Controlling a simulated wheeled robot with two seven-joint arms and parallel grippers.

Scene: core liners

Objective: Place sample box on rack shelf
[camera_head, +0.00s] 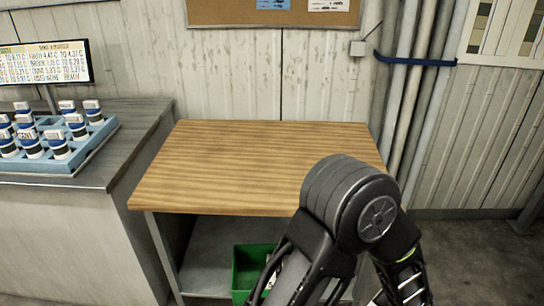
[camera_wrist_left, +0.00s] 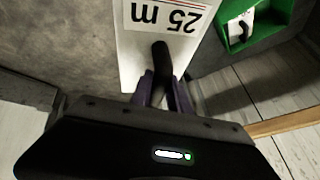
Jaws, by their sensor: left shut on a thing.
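In the left wrist view, a white box (camera_wrist_left: 135,60) with a "25 m" label, upside down in the picture, is at the top centre. I take it to be the sample box. My left gripper (camera_wrist_left: 163,92) is shut on its dark handle, which stands between the fingers. The box's far end runs out of the frame. In the head view, a wooden-topped rack (camera_head: 250,150) stands in the middle, with a grey lower shelf (camera_head: 215,245) under the top. The box and both grippers do not show in the head view. One of my arms covers the rack's right front.
A green bin (camera_head: 240,270) is under the wooden top; a green container (camera_wrist_left: 232,42) also shows in the left wrist view. At left, a grey counter (camera_head: 150,115) holds a blue tray (camera_head: 95,140) of several sample jars and a screen (camera_head: 45,62). The wooden top is bare.

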